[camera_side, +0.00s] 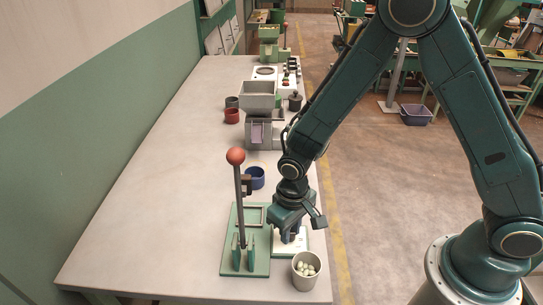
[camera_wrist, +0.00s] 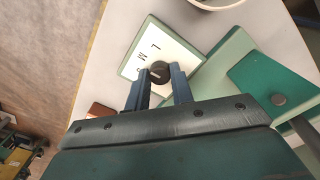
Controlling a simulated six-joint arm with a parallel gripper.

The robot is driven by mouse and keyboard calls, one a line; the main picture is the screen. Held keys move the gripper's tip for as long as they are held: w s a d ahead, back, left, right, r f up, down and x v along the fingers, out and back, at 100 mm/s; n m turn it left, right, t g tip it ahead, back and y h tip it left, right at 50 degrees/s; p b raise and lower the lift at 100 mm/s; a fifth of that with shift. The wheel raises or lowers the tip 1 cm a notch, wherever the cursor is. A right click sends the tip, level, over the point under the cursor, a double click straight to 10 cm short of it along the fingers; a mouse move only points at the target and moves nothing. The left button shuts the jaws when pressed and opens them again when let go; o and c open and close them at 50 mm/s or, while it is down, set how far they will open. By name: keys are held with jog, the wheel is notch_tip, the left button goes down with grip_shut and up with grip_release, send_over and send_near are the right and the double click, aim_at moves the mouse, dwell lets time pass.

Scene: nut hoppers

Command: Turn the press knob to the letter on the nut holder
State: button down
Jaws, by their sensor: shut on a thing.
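The press knob (camera_wrist: 160,72) is a dark round knob with a pale pointer mark, on a white plate with a green edge (camera_wrist: 135,52). Letters are printed on the plate beside the knob; one looks like L, the others are small. My gripper (camera_wrist: 159,82) is shut on the knob, one blue finger on each side. In the side view my gripper (camera_side: 290,236) points down over the same white plate (camera_side: 300,246) and hides the knob. A pale cup of nuts (camera_side: 306,274) stands in front of the plate; I see no readable letter on it.
A green press base (camera_side: 232,263) with an upright lever and red ball (camera_side: 236,156) stands just left of my gripper. A blue cup (camera_side: 255,183), a red cup (camera_side: 232,116) and a grey hopper (camera_side: 258,95) stand farther back. The table's left side is clear.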

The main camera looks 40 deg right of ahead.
jog(key=n, duration=0.4)
jog(key=shift+n, duration=2.2)
jog(key=c, duration=1.2)
grip_release()
jog(key=shift+r, duration=0.15)
notch_tip(320, 180, up, 14)
jog(key=shift+f, duration=0.2)
